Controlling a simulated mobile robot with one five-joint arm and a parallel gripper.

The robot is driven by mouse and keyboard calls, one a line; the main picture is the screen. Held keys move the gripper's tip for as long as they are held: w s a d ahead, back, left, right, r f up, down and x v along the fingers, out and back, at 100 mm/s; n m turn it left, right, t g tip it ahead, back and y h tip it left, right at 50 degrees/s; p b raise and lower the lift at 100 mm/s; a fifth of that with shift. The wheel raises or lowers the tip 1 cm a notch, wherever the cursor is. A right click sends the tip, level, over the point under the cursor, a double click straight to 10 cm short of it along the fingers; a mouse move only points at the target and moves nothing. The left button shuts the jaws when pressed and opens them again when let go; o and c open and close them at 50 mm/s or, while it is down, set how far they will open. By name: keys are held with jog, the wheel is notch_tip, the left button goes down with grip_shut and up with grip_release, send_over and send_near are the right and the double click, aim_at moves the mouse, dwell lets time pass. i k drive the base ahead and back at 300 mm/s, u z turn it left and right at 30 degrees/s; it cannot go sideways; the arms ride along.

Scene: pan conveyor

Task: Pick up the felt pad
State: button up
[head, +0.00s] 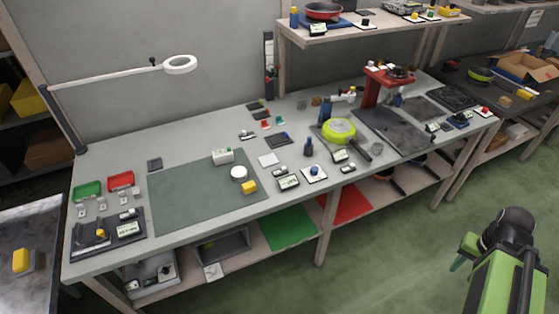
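I cannot tell for certain which item is the felt pad. Several small flat pieces lie on the grey workbench (110,190): a dark grey square (154,164) behind the green mat's left corner, a pale square (268,160) near the middle, and a dark rectangle (278,140) just behind it. My green and black arm (495,278) is at the lower right, in front of the bench and well apart from all of these. Its end (464,254) is partly hidden behind the arm, and its jaws cannot be made out.
A large green mat (190,195) covers the bench's left middle. A lime pan (340,131), a red press stand (372,88), small boxes and instruments crowd the right half. A shelf (350,34) overhangs the back. A lamp (180,64) arches over the left. Green floor before the bench is clear.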

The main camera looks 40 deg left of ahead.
aim_at(249, 187)
jog(key=u, duration=0.05)
jog(key=i, duration=0.45)
jog(key=u, duration=1.15)
jog(key=k, duration=0.15)
jog(key=u, duration=2.45)
jog(key=i, duration=0.85)
jog(key=u, duration=0.3)
jog(key=k, duration=0.7)
jog(key=z, duration=0.2)
jog(key=i, duration=0.85)
jog(key=u, duration=0.05)
